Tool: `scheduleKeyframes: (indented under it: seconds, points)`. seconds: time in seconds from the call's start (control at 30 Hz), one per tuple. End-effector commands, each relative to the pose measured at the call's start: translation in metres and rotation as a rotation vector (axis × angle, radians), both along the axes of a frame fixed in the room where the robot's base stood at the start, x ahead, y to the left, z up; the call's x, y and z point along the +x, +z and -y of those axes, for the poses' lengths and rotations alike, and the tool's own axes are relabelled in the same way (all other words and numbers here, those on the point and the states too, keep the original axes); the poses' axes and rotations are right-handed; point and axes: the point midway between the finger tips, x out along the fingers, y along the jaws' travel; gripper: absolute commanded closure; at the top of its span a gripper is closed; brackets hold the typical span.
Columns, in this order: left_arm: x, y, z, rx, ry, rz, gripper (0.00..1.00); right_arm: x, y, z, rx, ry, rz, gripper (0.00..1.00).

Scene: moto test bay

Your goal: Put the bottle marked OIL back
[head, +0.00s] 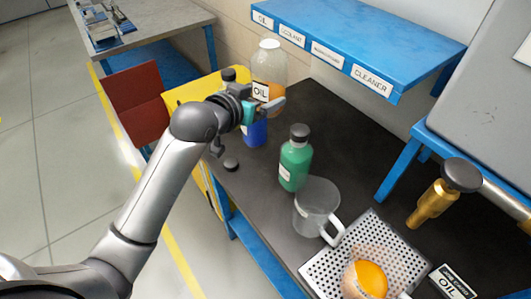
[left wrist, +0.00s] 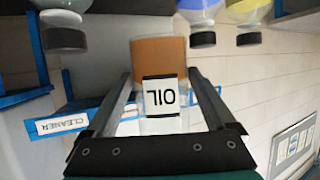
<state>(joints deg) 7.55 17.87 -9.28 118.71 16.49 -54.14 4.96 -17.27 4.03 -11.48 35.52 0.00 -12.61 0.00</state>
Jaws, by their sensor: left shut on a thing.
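The OIL bottle (head: 268,62) is clear with a white cap, orange liquid and a white OIL label. My left gripper (head: 266,106) is shut on it and holds it upright above the back of the dark bench. In the left wrist view the bottle (left wrist: 160,55) shows upside down between the two fingers (left wrist: 160,98), label toward the camera. The blue shelf (head: 365,42) carries front labels; the leftmost reads OIL and the rightmost CLEANER. The right gripper is not in view.
A blue bottle (head: 254,133) stands below the gripper, partly hidden. A green bottle (head: 295,165), a clear jug (head: 316,208) and a perforated tray (head: 333,264) with an orange-filled vessel (head: 366,279) are on the bench. A brass piece (head: 431,205) is at right.

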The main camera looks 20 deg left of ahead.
Motion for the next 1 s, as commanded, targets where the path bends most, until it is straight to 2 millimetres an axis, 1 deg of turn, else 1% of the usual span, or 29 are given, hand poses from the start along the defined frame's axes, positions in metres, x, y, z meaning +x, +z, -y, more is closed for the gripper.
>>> scheduleKeyframes:
  seconds: [0.03,0.1,0.3,0.43,0.53,0.77,0.9,1.0]
  points:
    - [-0.001,-0.015,0.001,-0.002,0.0,-0.004,1.0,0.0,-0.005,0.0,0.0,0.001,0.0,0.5]
    - [-0.001,-0.033,0.001,-0.003,0.001,-0.005,1.0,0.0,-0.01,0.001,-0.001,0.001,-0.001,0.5]
    - [-0.001,-0.085,0.001,-0.001,0.0,-0.004,1.0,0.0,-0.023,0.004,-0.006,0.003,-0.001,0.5]
    - [-0.001,-0.115,0.001,-0.002,0.001,-0.003,1.0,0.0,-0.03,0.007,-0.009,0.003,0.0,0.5]
    - [-0.001,-0.131,0.001,-0.001,0.0,-0.001,1.0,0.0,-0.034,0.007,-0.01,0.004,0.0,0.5]
    - [0.0,-0.149,0.001,-0.001,0.0,0.001,1.0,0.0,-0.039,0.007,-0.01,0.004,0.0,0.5]
    - [0.0,-0.171,0.001,-0.001,0.0,-0.001,1.0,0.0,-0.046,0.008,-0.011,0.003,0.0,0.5]
    - [0.0,-0.182,0.001,-0.001,-0.001,0.0,1.0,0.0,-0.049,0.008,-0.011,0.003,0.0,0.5]
